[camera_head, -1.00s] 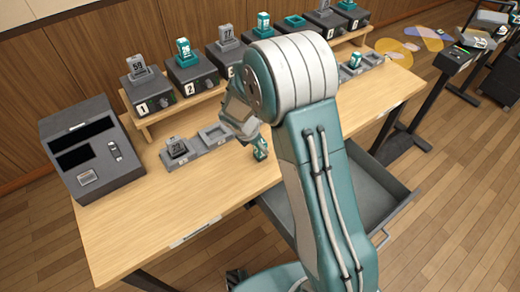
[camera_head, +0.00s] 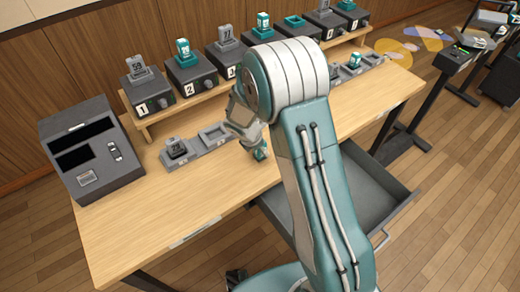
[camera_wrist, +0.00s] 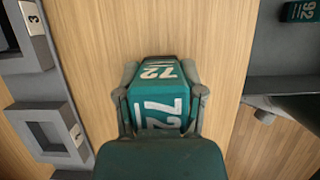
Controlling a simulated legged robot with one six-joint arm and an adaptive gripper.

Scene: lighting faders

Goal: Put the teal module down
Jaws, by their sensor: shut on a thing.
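The teal module marked 72 (camera_wrist: 163,112) is between the two fingers of my gripper (camera_wrist: 161,100) in the wrist view, with bare wood table behind it. In the head view my gripper (camera_head: 250,138) points down over the table (camera_head: 200,205), largely behind my arm. The lower end of the teal module (camera_head: 260,153) shows just below it. I cannot tell whether the module touches the table. An empty grey slot (camera_head: 213,133) lies just left of my gripper, and the wrist view also shows an empty slot (camera_wrist: 52,132) on the left.
A dark numbered module stands in the slot (camera_head: 175,150) further left. A dark console (camera_head: 90,150) stands at the table's left. Numbered boxes (camera_head: 155,100) line the back shelf. An open grey drawer (camera_head: 370,200) juts out below the front edge. The table's front left is clear.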

